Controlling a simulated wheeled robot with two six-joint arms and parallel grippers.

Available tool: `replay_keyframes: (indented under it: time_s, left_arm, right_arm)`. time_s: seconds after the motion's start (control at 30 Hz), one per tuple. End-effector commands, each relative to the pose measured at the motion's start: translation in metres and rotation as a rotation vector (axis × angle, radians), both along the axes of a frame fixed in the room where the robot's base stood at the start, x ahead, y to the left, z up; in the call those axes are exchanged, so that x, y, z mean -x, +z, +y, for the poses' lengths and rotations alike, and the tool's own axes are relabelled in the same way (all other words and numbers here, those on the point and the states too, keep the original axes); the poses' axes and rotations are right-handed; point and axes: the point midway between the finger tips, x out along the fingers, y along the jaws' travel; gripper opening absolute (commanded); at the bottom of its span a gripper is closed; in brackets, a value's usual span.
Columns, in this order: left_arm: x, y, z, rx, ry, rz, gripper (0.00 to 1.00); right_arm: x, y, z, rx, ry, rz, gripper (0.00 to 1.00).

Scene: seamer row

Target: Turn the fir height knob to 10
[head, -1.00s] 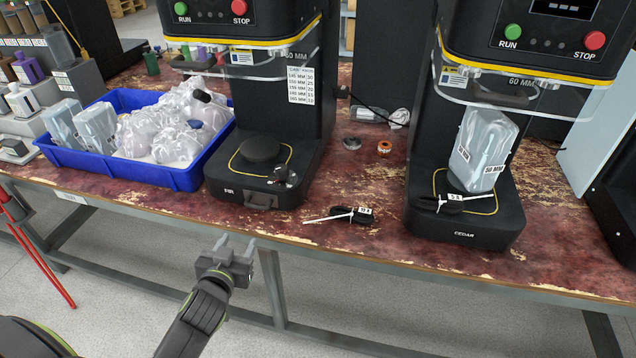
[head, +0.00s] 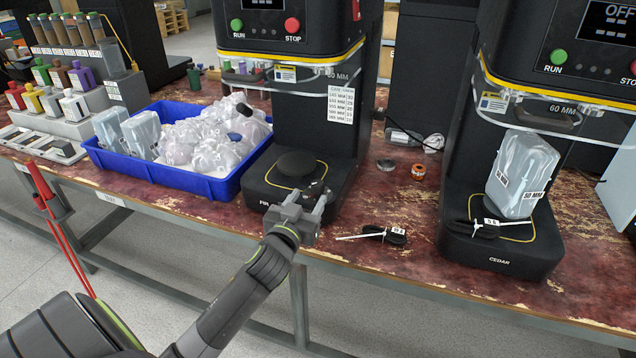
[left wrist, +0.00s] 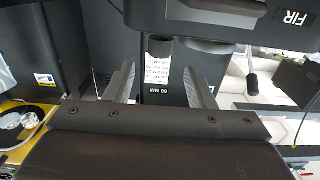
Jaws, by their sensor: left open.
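The fir machine (head: 316,110) stands at the centre, with its FIR-marked base (head: 258,203) at the table's front edge. The small fir height knob (head: 317,187) is at the right front of that base, partly hidden behind my left gripper (head: 306,208). My left gripper is open, its fingertips in front of and close to the knob; I cannot tell whether they touch it. In the left wrist view the open fingers (left wrist: 158,85) show, with a short dark cylinder, probably the knob (left wrist: 160,48), between and beyond them. The knob's setting cannot be read. My right gripper is out of view.
A card of settings (head: 341,105) hangs on the fir column.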

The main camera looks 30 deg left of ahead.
Motion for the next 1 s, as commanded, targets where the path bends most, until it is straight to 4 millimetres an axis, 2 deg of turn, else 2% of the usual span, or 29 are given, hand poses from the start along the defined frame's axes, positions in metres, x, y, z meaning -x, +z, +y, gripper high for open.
replay_keyframes:
  time_s: [0.03,0.2,0.4,0.57,0.83,1.0]
  left_arm:
    - [-0.012,0.001,0.003,-0.001,0.000,-0.002,0.50]
    - [-0.042,0.000,0.010,0.000,0.000,0.001,0.50]
    - [-0.064,0.000,0.015,0.000,0.000,0.001,0.50]
    - [-0.071,0.000,0.017,0.000,0.000,0.001,0.50]
    - [-0.072,0.000,0.017,0.000,0.000,0.001,0.50]
    - [-0.072,0.000,0.017,0.000,0.000,0.001,0.29]
  right_arm:
    - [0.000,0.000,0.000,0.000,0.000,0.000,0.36]
    - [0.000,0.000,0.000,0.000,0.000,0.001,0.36]
    - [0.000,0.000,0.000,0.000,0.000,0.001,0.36]
    - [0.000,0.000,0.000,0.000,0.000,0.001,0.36]
    - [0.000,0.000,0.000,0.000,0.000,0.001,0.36]
    - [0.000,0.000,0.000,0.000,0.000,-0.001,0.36]
